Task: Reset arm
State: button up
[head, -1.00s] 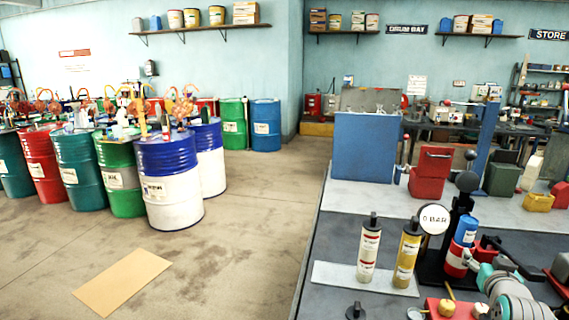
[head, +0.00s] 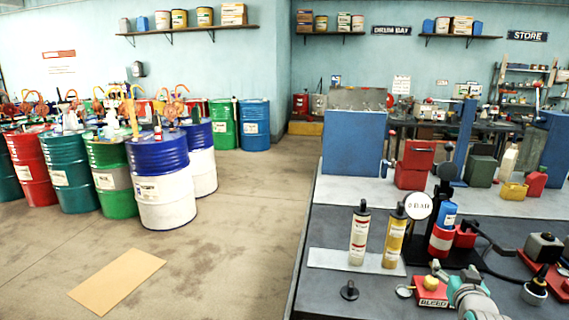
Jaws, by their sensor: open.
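Part of my arm (head: 474,295), grey with teal joint caps, shows at the bottom of the head view, right of centre. It is over the near part of the dark bench (head: 335,225), just right of a red block labelled "BLEED" (head: 432,291). The lower part of the arm is cut off by the frame edge. My gripper's fingers do not show, so I cannot see whether they hold anything.
A white cartridge (head: 359,236), a yellow cartridge (head: 394,238) and a gauge (head: 418,206) on a dark stand are close to the arm. A blue box (head: 353,143) stands farther back. Drums (head: 160,180) and cardboard (head: 117,281) are on the left floor, with open floor between.

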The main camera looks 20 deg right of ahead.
jog(key=s+a+f+n+t+y, duration=0.15)
jog(key=s+a+f, duration=0.35)
jog(key=a+f, duration=0.6)
jog(key=s+a+f+n+t+y, duration=0.15)
jog(key=s+a+f+y, duration=0.35)
jog(key=a, duration=0.9)
jog(key=s+a+f+n, duration=0.3)
jog(key=s+a, duration=0.8)
jog(key=s, duration=0.1)
jog(key=s+a+r+n+y, duration=0.1)
jog(key=s+a+r, duration=0.1)
jog(key=s, duration=0.4)
jog(key=s+a+r+n+y, duration=0.1)
jog(key=s+a+r+y, duration=0.1)
jog(key=s, duration=0.5)
jog(key=shift+a, duration=0.65)
jog(key=shift+w+y, duration=0.1)
jog(key=shift+y, duration=0.15)
